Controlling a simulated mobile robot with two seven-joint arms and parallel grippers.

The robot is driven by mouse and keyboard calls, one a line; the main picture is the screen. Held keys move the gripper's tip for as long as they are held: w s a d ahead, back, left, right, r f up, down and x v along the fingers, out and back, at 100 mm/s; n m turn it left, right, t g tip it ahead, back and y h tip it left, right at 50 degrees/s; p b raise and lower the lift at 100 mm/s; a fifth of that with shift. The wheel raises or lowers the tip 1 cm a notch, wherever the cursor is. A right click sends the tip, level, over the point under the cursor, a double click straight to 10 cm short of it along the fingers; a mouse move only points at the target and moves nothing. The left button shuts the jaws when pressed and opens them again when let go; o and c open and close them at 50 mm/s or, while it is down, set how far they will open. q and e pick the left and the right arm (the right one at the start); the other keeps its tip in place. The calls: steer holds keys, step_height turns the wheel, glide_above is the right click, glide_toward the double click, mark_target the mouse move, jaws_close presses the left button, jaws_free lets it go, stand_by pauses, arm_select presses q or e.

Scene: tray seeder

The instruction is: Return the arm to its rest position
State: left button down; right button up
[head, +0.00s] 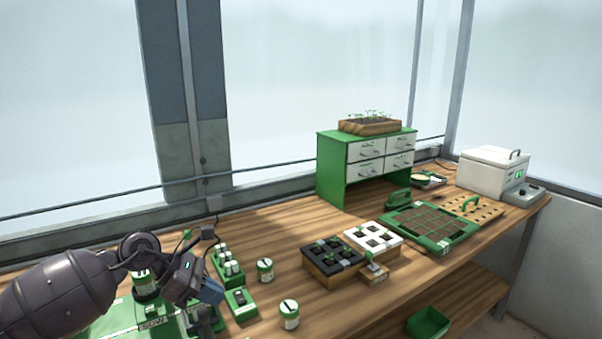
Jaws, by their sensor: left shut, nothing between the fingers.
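My left arm comes in from the lower left. Its gripper (205,318) points down over the green sowing station marked SOW (112,322) at the front left of the bench. The gripper is shut with nothing held; its fingertips are small and partly lost against the green and dark parts there. A jar with a green and white label (144,281) shows just behind the wrist. My right gripper is not in view.
Close to the gripper's right are a green switch box (240,305), a rack of white-capped vials (228,265) and two jars (265,270) (289,315). Farther right are a dark cell tray (332,262), a green-framed seed tray (464,230), a drawer cabinet (332,170) and a white lidded box (485,175).

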arm_select(q)
steer(key=s+d+r+n+t+h, duration=0.3)
steer(key=s+d+n+t+h, duration=0.15)
steer(key=d+n+h, duration=0.3)
steer(key=s+a+f+n+t+y, duration=0.45)
steer(key=a+n+y, duration=0.45)
steer(key=n, duration=0.9)
steer(key=s+a+f+n+t+y, duration=0.5)
steer(key=a+n+y, duration=0.4)
steer(key=n, duration=0.9)
steer(key=s+f+n+g, duration=0.4)
steer(key=s+f+g, duration=0.15)
steer(key=s, duration=0.45)
steer(key=s+f+n+g, duration=0.4)
steer(key=s+g, duration=0.3)
steer(key=s, duration=0.3)
steer(key=w+f+t, duration=0.6)
steer(key=f+t, duration=0.2)
steer(key=f, duration=0.2)
steer(key=shift+w+d+m+h, duration=0.2)
steer(key=shift+w+m+h, duration=0.1)
steer(key=shift+m+h, duration=0.05)
